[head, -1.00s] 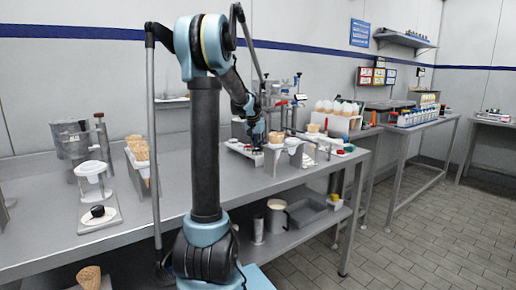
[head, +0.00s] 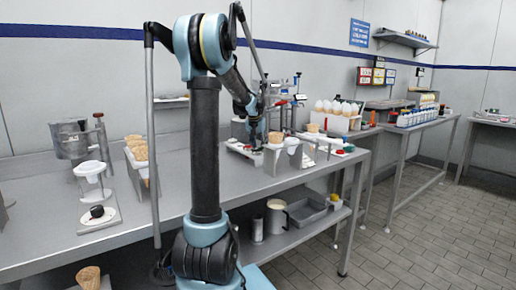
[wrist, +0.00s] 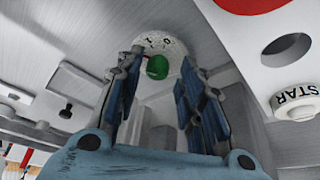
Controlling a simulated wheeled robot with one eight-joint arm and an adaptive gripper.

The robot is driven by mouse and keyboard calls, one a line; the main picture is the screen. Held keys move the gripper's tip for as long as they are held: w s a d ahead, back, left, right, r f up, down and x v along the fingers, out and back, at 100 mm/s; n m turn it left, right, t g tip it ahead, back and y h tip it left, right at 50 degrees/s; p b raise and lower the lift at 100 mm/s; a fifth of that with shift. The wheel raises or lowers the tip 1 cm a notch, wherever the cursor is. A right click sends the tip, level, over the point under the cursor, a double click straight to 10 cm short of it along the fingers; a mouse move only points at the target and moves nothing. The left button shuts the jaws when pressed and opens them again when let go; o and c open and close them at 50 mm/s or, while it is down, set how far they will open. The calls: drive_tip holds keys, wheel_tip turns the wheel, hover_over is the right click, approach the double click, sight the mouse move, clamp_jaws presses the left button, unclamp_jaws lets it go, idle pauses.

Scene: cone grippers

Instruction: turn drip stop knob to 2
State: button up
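In the wrist view a round white dial (wrist: 172,43) with dark marks on its face lies just beyond my fingertips. A green rounded knob part (wrist: 157,67) stands at the dial's lower edge, between the two blue fingers of my gripper (wrist: 159,72). The fingers are apart, with visible space on the knob's right. I cannot tell whether the left finger touches it, and the marks are too small to read surely. In the head view my gripper (head: 256,142) is low over the far part of the bench, among small equipment; the knob cannot be made out there.
In the head view a cone holder (head: 283,152) stands right of my gripper. The bench's front middle (head: 255,185) is clear.

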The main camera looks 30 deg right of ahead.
drive_tip(key=shift+s, duration=0.15)
drive_tip(key=shift+a+r, duration=0.15)
drive_tip(key=shift+r, duration=0.15)
drive_tip(key=v, duration=1.1)
drive_tip(key=shift+r, duration=0.15)
wheel_tip(320, 180, up, 5)
drive_tip(key=s+n, duration=0.2)
drive_tip(key=shift+y, duration=0.3)
drive_tip(key=x, duration=1.7)
drive_tip(key=shift+w+a, duration=0.2)
drive_tip(key=shift+a, duration=0.1)
drive_tip(key=shift+m, duration=0.3)
clamp_jaws()
